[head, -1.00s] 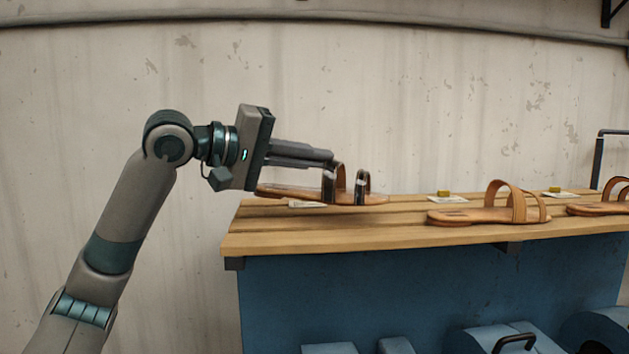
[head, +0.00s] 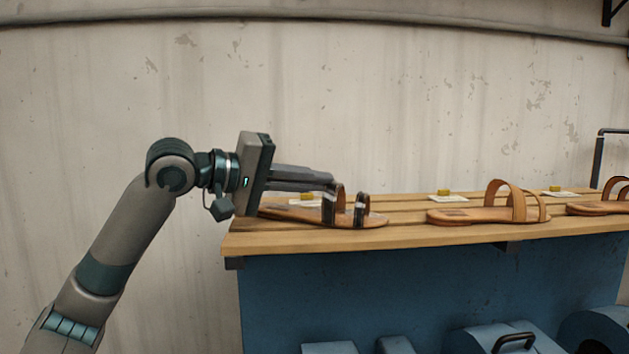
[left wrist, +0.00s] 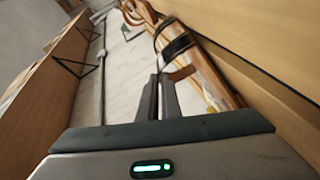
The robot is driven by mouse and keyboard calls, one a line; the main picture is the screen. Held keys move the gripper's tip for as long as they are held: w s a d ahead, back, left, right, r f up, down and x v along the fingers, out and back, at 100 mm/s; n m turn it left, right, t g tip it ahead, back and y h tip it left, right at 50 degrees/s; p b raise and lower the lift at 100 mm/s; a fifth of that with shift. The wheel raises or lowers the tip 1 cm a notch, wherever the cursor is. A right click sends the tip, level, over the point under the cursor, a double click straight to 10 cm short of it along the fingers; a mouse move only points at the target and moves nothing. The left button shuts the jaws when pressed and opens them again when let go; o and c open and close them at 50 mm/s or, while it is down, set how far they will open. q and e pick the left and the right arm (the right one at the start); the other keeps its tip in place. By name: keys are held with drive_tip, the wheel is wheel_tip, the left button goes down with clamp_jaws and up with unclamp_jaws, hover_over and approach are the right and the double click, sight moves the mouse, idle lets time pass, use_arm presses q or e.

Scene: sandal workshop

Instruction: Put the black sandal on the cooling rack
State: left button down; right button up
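The black sandal (head: 298,214), with a tan sole and two black straps, is at the left end of the slatted wooden rack (head: 400,237). It appears to lie flat on the front slats. My left gripper (head: 333,182) reaches in from the left, low over the sole, its fingertips at the rear strap. In the left wrist view its fingers (left wrist: 159,90) are close together at the strap of the sandal (left wrist: 213,80). They look shut on the strap, though the contact is partly hidden. My right gripper is in neither view.
A tan sandal (head: 470,216) lies further right on the rack, with another (head: 600,208) at the right edge. Cards with yellow blocks (head: 445,194) lie along the back. Blue machines (head: 515,338) stand below. The rack is clear between the black and tan sandals.

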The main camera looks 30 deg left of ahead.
use_arm(q)
drive_tip(key=c, duration=2)
unclamp_jaws()
drive_tip(key=shift+r, duration=0.15)
drive_tip(key=shift+s+a, duration=0.3)
drive_tip(key=shift+s, duration=0.15)
drive_tip(key=b+v, duration=0.3)
drive_tip(key=v, duration=0.6)
drive_tip(key=shift+s+a+b, duration=0.2)
drive_tip(key=shift+s+b, duration=0.1)
drive_tip(key=shift+b, duration=0.05)
drive_tip(key=shift+s+a+r, duration=0.2)
drive_tip(key=shift+s+a, duration=0.05)
drive_tip(key=shift+s, duration=0.25)
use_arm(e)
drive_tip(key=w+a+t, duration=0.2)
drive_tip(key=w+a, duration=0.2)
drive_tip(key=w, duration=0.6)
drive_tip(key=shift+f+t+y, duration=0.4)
